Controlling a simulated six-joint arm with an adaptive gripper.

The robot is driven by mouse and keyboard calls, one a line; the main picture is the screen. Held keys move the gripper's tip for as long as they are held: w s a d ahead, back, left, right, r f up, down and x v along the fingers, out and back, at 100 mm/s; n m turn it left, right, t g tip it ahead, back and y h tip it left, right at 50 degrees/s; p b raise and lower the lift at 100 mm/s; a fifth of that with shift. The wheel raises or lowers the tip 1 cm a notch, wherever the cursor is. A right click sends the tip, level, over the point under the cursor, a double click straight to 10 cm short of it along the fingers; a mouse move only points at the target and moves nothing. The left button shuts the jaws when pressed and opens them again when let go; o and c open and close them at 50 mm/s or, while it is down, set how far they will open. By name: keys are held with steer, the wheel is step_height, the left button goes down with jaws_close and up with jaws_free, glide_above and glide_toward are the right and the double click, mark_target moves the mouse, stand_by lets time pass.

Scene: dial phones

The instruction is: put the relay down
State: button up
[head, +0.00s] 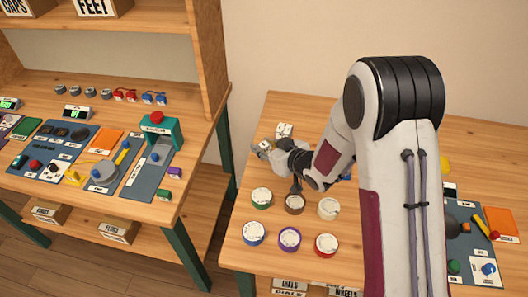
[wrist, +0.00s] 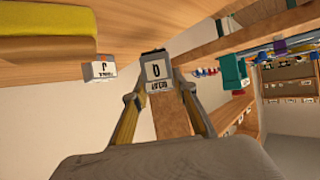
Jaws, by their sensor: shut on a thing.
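The relay (wrist: 155,72) is a small grey-white block with a black letter on its label. My gripper (wrist: 156,88) is shut on it, with a finger on each side. In the head view my gripper (head: 272,151) is low over the back left of the right table, and a small grey block (head: 264,145) shows at its tip. A second labelled block (wrist: 100,70) stands apart from the held one in the wrist view. White blocks (head: 284,130) show just behind my gripper in the head view. I cannot tell whether the held relay touches the table.
Several round coloured-rim tins, among them a green one (head: 261,198) and a red one (head: 326,245), stand in front of my gripper. A yellow object (wrist: 45,35) lies close by in the wrist view. The workbench (head: 100,205) with panels is to the left, across a gap.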

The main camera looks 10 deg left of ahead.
steer(key=shift+f, duration=1.4)
steer(key=shift+f, duration=0.15)
steer(key=o, duration=1.1)
steer(key=shift+o, duration=0.2)
steer(key=shift+s+d+r, duration=0.25)
steer(key=shift+d+r, duration=0.05)
steer(key=shift+r, duration=0.1)
steer(key=v, duration=1.1)
steer(key=shift+s, duration=0.15)
steer(key=shift+d, duration=0.1)
